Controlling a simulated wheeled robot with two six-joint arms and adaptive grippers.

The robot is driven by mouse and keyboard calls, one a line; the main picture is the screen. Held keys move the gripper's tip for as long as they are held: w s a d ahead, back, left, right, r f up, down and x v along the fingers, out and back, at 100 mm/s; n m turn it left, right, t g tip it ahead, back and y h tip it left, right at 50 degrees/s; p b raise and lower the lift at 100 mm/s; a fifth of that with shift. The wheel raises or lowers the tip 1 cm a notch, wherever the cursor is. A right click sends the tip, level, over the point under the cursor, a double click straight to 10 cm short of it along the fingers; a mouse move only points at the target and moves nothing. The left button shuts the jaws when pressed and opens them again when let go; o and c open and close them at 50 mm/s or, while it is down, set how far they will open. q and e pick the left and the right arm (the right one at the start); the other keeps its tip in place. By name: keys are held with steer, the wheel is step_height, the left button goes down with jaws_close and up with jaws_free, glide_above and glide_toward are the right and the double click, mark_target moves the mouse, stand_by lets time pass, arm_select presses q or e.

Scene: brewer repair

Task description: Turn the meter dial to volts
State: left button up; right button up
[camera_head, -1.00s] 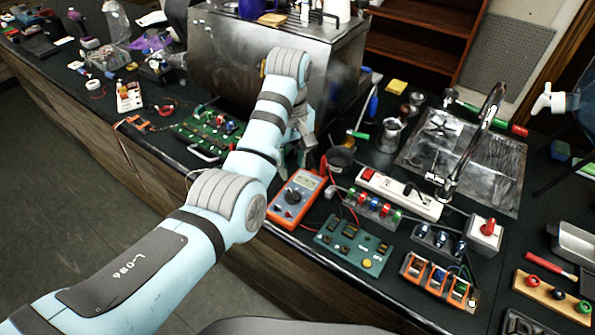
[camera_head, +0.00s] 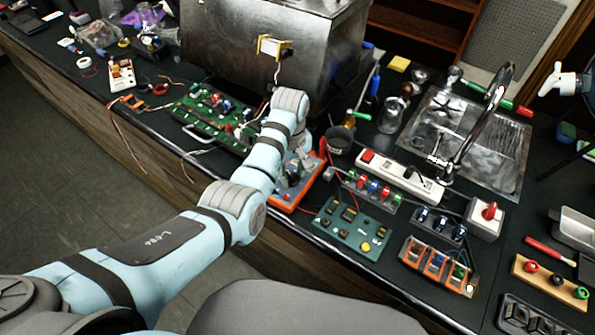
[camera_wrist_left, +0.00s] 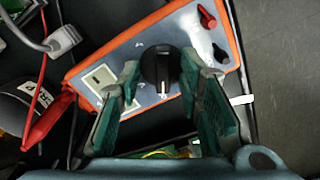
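The orange-rimmed meter (camera_head: 284,204) lies near the front edge of the dark counter, partly hidden under my left gripper (camera_head: 294,172). In the left wrist view the meter (camera_wrist_left: 190,30) fills the middle, with a pale display window and a red jack. Its round black dial (camera_wrist_left: 160,66) has a white mark pointing toward the bottom of that view; the lettering around it is too small to read. My left gripper (camera_wrist_left: 162,72) is open, its green-padded fingers on either side of the dial. Contact with the dial cannot be told. My right gripper is not in view.
A green circuit board (camera_head: 215,118) lies left of the meter, and a dark green button panel (camera_head: 350,226) to its right. A black cup (camera_head: 338,141) and a white power strip (camera_head: 400,176) stand close by. A red probe (camera_wrist_left: 45,120) with its lead lies beside the meter.

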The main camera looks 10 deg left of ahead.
arm_select(q)
steer(key=shift+s+d+r, duration=0.1)
steer(key=shift+s, duration=0.35)
steer(key=shift+c, duration=1.4)
jaws_close()
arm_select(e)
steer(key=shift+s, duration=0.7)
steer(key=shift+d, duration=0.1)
arm_select(q)
steer(key=m, duration=0.3)
steer(key=shift+m, duration=0.4)
steer(key=m, duration=0.4)
steer(key=shift+a+m, duration=0.2)
steer(key=shift+m, duration=0.2)
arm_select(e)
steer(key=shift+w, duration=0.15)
arm_select(q)
steer(key=shift+o, duration=1.4)
jaws_free()
steer(key=shift+d, duration=0.1)
